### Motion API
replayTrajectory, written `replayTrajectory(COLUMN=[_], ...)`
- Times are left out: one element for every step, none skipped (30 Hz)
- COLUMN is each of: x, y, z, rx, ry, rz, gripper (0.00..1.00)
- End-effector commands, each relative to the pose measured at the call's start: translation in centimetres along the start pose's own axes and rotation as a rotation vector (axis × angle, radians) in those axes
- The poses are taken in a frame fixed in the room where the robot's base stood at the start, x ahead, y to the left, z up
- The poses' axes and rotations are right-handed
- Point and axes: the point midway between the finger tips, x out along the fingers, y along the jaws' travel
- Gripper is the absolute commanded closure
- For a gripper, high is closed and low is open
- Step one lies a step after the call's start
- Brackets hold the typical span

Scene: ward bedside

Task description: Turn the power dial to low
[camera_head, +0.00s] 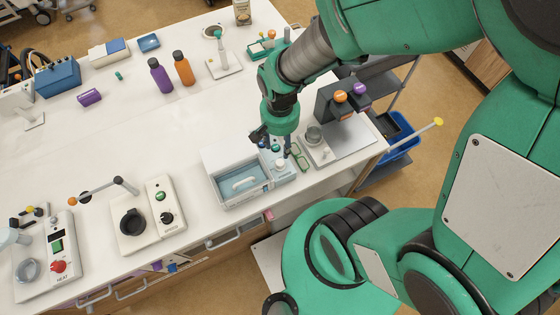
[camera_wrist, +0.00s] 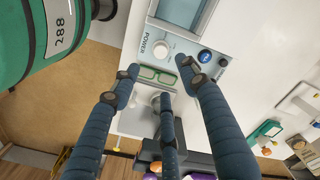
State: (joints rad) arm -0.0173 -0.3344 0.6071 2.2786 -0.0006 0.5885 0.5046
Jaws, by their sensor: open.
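The power dial (camera_wrist: 161,48) is a round white knob beside the printed word POWER on a pale blue-grey panel, next to a blue button (camera_wrist: 205,56). Its pointer setting is too small to read. The panel belongs to a white box-shaped unit (camera_head: 238,177) with a clear-lidded basin at the front of the counter. My gripper (camera_head: 277,142) is above the panel, pointing down. In the wrist view its fingers (camera_wrist: 158,78) are spread and empty, apart from the dial.
A white unit with a black knob (camera_head: 148,216) stands to the left. Bottles (camera_head: 183,68) stand farther back; the counter's middle is clear.

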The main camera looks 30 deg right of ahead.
Motion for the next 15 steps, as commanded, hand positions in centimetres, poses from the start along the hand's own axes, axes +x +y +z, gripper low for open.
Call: replayTrajectory(x=[0.0, 0.0, 0.0, 0.0, 0.0, 0.0, 0.0, 0.1, 0.1, 0.2, 0.3, 0.4, 0.6, 0.8, 1.1], y=[0.0, 0.0, 0.0, 0.0, 0.0, 0.0, 0.0, 0.0, 0.0, 0.0, 0.0, 0.0, 0.0, 0.0, 0.0], z=[0.0, 0.0, 0.0, 0.0, 0.0, 0.0, 0.0, 0.0, 0.0, 0.0, 0.0, 0.0, 0.0, 0.0, 0.0], rx=[0.0, 0.0, 0.0, 0.0, 0.0, -0.001, -0.001, -0.001, -0.001, -0.001, -0.001, -0.001, -0.001, -0.001, -0.001], ry=[0.0, 0.0, -0.001, -0.001, -0.001, -0.001, -0.001, -0.001, -0.001, -0.002, -0.002, -0.002, -0.003, -0.003, -0.004], rz=[0.0, 0.0, 0.0, 0.0, 0.0, 0.0, 0.0, 0.0, 0.001, 0.001, 0.001, 0.001, 0.001, 0.002, 0.002], gripper=[0.56, 0.56, 0.56, 0.56, 0.56, 0.56, 0.56, 0.56, 0.56, 0.56, 0.56, 0.56, 0.56, 0.56, 0.56])
